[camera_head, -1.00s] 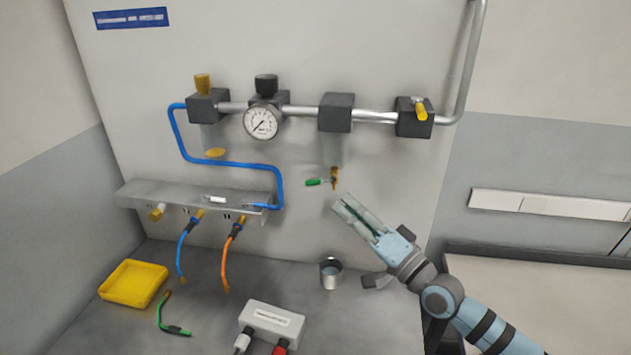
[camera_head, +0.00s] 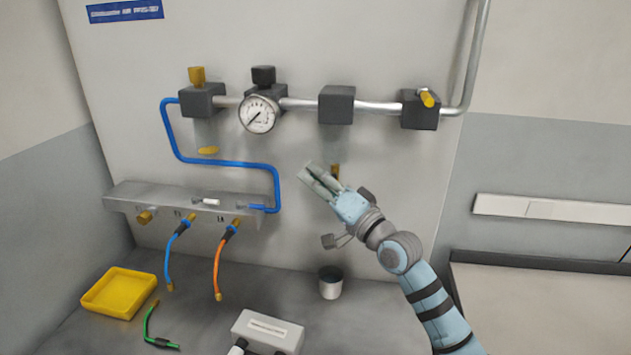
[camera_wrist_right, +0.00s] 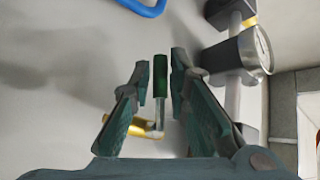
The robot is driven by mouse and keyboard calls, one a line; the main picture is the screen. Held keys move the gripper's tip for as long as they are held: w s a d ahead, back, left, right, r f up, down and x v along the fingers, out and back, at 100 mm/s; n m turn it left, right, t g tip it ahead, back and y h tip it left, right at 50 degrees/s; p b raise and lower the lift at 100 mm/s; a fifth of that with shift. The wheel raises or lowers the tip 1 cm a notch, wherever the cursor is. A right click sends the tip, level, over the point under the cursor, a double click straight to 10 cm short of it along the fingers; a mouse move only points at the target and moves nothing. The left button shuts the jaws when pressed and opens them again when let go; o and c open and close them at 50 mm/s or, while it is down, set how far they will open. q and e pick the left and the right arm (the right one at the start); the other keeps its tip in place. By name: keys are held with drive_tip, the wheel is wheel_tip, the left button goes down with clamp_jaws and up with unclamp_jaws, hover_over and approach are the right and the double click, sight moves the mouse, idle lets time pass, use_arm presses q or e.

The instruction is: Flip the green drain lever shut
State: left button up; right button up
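The green drain lever (camera_wrist_right: 160,78) shows in the right wrist view, joined by a pale metal stem to a brass drain fitting (camera_wrist_right: 122,126). My right gripper (camera_wrist_right: 160,73) is open, with one finger on each side of the lever and narrow gaps between. In the head view my right gripper (camera_head: 314,176) is in front of the panel under the right-hand dark filter block (camera_head: 337,105). It hides most or all of the lever there. The brass drain fitting (camera_head: 335,170) shows just behind the fingers. My left gripper is not in view.
A pressure gauge (camera_head: 258,114) and a yellow-handled valve (camera_head: 427,98) sit on the pipe above. A blue hose (camera_head: 225,161) runs left of the gripper. A metal cup (camera_head: 330,284), a yellow tray (camera_head: 119,293) and a white box (camera_head: 268,331) stand on the bench below.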

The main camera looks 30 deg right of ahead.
clamp_jaws()
drive_tip(key=m+t+b, duration=0.2)
drive_tip(key=shift+r+h+b, duration=0.1)
drive_tip(key=shift+h+b, duration=0.25)
drive_tip(key=shift+h, duration=0.05)
drive_tip(key=shift+r+m+t, duration=0.25)
drive_tip(key=shift+m+t, duration=0.15)
drive_tip(key=shift+r, duration=0.15)
drive_tip(key=o, duration=0.5)
unclamp_jaws()
